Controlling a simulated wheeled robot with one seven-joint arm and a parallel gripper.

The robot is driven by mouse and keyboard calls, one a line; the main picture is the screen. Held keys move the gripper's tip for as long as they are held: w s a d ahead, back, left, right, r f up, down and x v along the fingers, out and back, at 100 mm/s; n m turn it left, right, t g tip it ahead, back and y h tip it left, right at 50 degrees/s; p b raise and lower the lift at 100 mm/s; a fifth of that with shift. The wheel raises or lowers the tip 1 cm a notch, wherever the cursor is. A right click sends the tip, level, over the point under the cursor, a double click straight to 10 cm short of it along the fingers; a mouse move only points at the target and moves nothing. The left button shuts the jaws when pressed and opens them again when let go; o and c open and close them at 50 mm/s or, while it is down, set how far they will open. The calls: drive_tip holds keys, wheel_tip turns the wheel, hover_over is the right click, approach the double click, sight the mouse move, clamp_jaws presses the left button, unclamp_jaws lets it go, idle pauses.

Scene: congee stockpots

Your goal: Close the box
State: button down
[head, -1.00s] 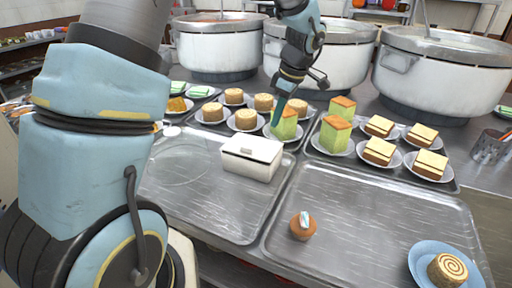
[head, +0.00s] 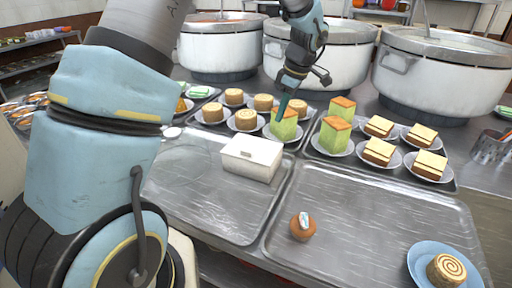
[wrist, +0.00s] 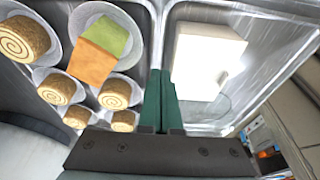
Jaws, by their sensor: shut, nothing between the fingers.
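The white box (head: 251,158) stands on the left metal tray, its lid lying flat over the top, so it looks shut. It also shows in the wrist view (wrist: 205,60), seen from above. My gripper (head: 282,108) is behind the box, above the cake plates. Its green fingers (wrist: 160,100) are together in the wrist view and hold nothing. They are apart from the box.
Green cakes (head: 285,124) and swirl rolls (head: 246,119) on plates stand behind the box, near my gripper. Large stockpots (head: 320,60) line the back. A brown round item (head: 302,227) sits on the right tray (head: 370,215), which is otherwise mostly bare.

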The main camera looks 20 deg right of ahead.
drive_tip(key=shift+w+d+r, duration=0.1)
drive_tip(key=shift+w+d, duration=0.05)
drive_tip(key=shift+w, duration=0.05)
wheel_tip(320, 180, up, 8)
drive_tip(key=p, duration=0.4)
drive_tip(key=shift+p, duration=0.3)
idle(0.5)
drive_tip(key=s+a+m+h, duration=0.15)
drive_tip(key=a+m, duration=0.45)
drive_tip(key=a, duration=1.2)
drive_tip(key=s+a+f+m, duration=0.1)
drive_tip(key=s+a+m, duration=0.1)
drive_tip(key=s+a, duration=0.2)
drive_tip(key=s+a+f+m, duration=0.1)
drive_tip(key=s+a+m, duration=0.2)
drive_tip(key=a, duration=0.7)
drive_tip(key=shift+s+f+h, duration=0.25)
drive_tip(key=shift+s+h, duration=0.2)
drive_tip(key=shift+s, duration=0.75)
